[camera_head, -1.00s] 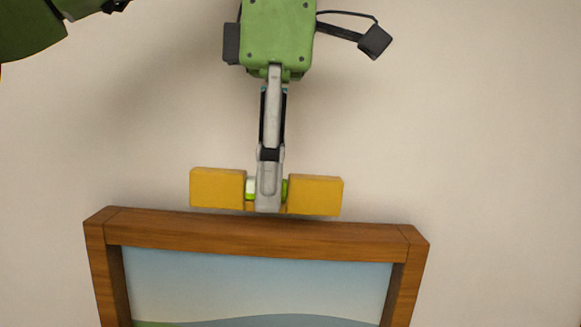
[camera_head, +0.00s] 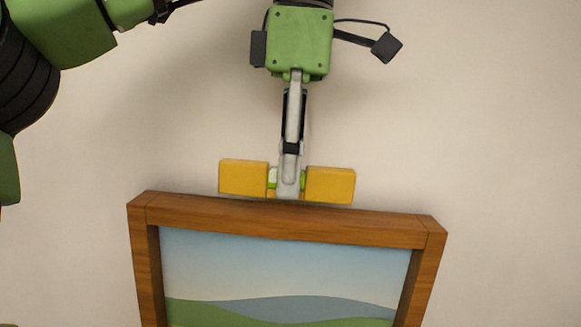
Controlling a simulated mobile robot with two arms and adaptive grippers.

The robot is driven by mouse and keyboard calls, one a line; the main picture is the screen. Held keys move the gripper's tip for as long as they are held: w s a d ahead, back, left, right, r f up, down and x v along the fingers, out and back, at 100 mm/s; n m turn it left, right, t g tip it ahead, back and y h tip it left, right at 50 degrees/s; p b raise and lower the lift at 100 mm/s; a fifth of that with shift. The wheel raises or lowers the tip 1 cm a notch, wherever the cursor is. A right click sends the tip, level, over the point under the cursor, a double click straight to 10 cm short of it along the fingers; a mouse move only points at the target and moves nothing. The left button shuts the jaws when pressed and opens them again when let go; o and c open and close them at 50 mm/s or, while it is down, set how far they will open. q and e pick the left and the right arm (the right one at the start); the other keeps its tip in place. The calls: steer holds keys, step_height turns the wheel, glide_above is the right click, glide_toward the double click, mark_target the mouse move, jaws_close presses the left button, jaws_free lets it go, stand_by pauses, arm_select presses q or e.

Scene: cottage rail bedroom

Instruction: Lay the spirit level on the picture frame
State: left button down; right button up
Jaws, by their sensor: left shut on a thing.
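The yellow spirit level (camera_head: 330,185) has a green vial in its middle. It lies along the top edge of the brown wooden picture frame (camera_head: 285,219), close above it or touching; I cannot tell which. My left gripper (camera_head: 288,190) comes down from above and is shut on the middle of the spirit level, hiding part of the vial. The spirit level and the frame's top edge run nearly parallel, both sloping slightly down to the right. The frame's lower part is cut off by the view. My right gripper is not in view.
The frame hangs against a plain beige wall (camera_head: 490,110), with a landscape picture (camera_head: 280,280) inside it. My green arm links fill the upper left. The wall right of the frame is clear.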

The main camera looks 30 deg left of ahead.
mark_target(288, 217)
arm_select(q)
steer(key=shift+w+a+f, duration=0.3)
steer(key=shift+w, duration=0.3)
steer(key=shift+w+a+f, duration=0.25)
steer(key=shift+w+f, duration=0.1)
steer(key=shift+w, duration=0.3)
steer(key=shift+w+a+f, duration=0.3)
steer(key=shift+w, duration=0.3)
steer(key=shift+f+b, duration=0.8)
steer(key=shift+f, duration=0.1)
steer(key=shift+s+f, duration=0.1)
steer(key=shift+f, duration=0.2)
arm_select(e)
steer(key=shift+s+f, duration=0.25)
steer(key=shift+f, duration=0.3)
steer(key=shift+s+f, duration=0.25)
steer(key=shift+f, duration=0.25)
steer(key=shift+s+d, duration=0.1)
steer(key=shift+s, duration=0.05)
arm_select(q)
steer(key=c, duration=1.9)
jaws_free()
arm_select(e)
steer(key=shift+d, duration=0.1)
